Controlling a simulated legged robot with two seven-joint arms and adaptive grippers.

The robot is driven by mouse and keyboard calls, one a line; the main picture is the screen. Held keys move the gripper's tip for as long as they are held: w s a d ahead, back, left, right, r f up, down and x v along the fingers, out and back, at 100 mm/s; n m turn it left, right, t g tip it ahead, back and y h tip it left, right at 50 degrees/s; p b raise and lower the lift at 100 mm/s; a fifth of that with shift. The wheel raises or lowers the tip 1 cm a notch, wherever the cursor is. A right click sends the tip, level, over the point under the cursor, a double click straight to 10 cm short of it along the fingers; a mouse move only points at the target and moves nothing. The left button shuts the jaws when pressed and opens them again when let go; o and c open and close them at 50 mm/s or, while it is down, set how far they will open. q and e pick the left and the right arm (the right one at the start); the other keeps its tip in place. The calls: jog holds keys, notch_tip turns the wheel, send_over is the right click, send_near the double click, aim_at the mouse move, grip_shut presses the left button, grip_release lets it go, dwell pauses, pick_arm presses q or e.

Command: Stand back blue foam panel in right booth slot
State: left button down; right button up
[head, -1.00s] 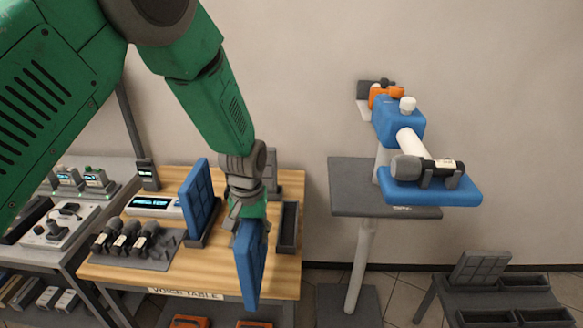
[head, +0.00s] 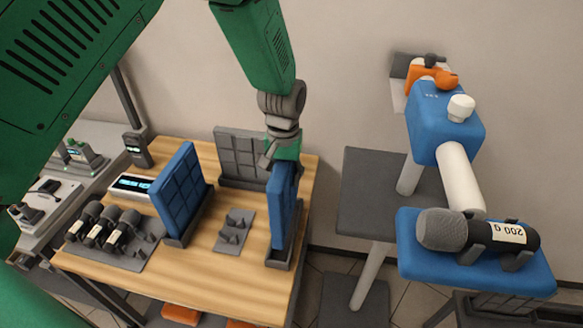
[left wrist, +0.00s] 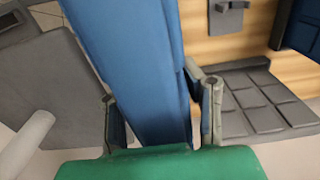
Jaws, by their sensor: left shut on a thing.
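A blue foam panel (head: 280,208) stands upright at the right side of the wooden table, its lower edge at the dark right slot (head: 280,258). Whether it is fully seated cannot be told. My left gripper (head: 284,165) is shut on the panel's top edge; the left wrist view shows the panel (left wrist: 135,70) between its two fingers (left wrist: 160,125). Another blue panel (head: 181,192) stands in the left slot (head: 188,232). A grey panel (head: 243,157) stands at the back of the booth. My right gripper is not in view.
A grey holder (head: 234,230) sits between the two blue panels. Several microphones (head: 105,228) lie on a mat at the left. A blue balance arm with a microphone (head: 478,232) stands on a grey stand to the right.

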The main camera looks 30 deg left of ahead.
pick_arm(q)
notch_tip(320, 180, down, 6)
jog(key=b, duration=0.4)
jog(key=shift+r, duration=0.1)
jog(key=shift+s+p, duration=0.1)
jog(key=shift+p, duration=0.3)
dwell(1.2)
jog(key=shift+f+b, duration=0.3)
jog(key=shift+f, duration=0.2)
dwell(0.4)
jog(key=c, duration=1.4)
grip_release()
jog(key=shift+o, duration=0.4)
jog(key=shift+r, duration=0.1)
